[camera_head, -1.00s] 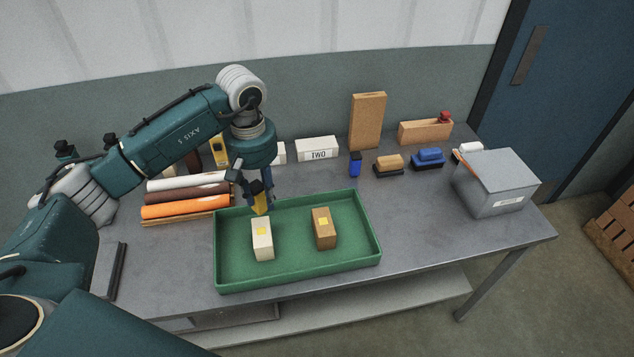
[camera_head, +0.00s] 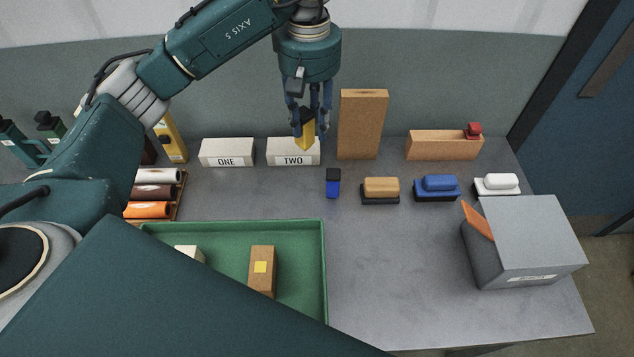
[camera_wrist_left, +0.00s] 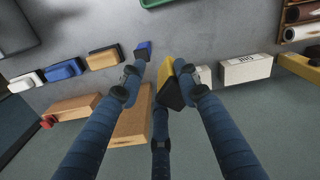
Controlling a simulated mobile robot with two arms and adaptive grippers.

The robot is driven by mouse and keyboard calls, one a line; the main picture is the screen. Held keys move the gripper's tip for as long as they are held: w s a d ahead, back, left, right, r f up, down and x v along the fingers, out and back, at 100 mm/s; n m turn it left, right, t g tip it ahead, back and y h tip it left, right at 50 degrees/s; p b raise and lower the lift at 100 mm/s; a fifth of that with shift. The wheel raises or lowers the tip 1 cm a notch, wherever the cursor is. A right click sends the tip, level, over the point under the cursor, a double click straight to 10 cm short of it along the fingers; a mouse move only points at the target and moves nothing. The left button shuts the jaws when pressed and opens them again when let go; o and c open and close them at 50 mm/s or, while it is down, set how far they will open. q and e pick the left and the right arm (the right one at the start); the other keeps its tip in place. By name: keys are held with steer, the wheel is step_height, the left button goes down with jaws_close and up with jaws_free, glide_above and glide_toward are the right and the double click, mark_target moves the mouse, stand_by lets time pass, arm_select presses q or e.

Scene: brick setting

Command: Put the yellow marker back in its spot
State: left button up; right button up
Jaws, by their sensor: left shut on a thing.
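The yellow marker (camera_head: 305,136), a yellow block with a black part, is held up in my left gripper (camera_head: 308,125). It hangs in front of the white box labelled TWO (camera_head: 281,151) in the head view. In the left wrist view the marker (camera_wrist_left: 166,77) sits between the fingers of the gripper (camera_wrist_left: 160,85), which are closed on it. A blue and black marker (camera_head: 333,186) stands on the table, lower and to the right of the held one; it also shows in the left wrist view (camera_wrist_left: 143,50). My right gripper is not in view.
A tall tan block (camera_head: 361,125) stands close right of the gripper. Tan (camera_head: 381,187), blue (camera_head: 437,184) and white (camera_head: 496,183) erasers line the right. A grey lidded bin (camera_head: 540,235) stands at the right. A green tray (camera_head: 324,275) holds blocks. The middle tabletop is clear.

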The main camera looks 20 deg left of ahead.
arm_select(q)
steer(key=f+p, duration=0.1)
steer(key=f, duration=0.5)
steer(key=f+p, duration=0.1)
steer(key=f, duration=0.5)
steer(key=f+p, duration=0.2)
steer(key=f, duration=0.5)
steer(key=shift+s, duration=0.25)
steer(key=shift+a+f, duration=0.1)
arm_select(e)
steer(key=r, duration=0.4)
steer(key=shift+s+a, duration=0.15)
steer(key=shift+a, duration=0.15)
arm_select(q)
steer(key=shift+f, duration=0.15)
steer(key=o, duration=0.9)
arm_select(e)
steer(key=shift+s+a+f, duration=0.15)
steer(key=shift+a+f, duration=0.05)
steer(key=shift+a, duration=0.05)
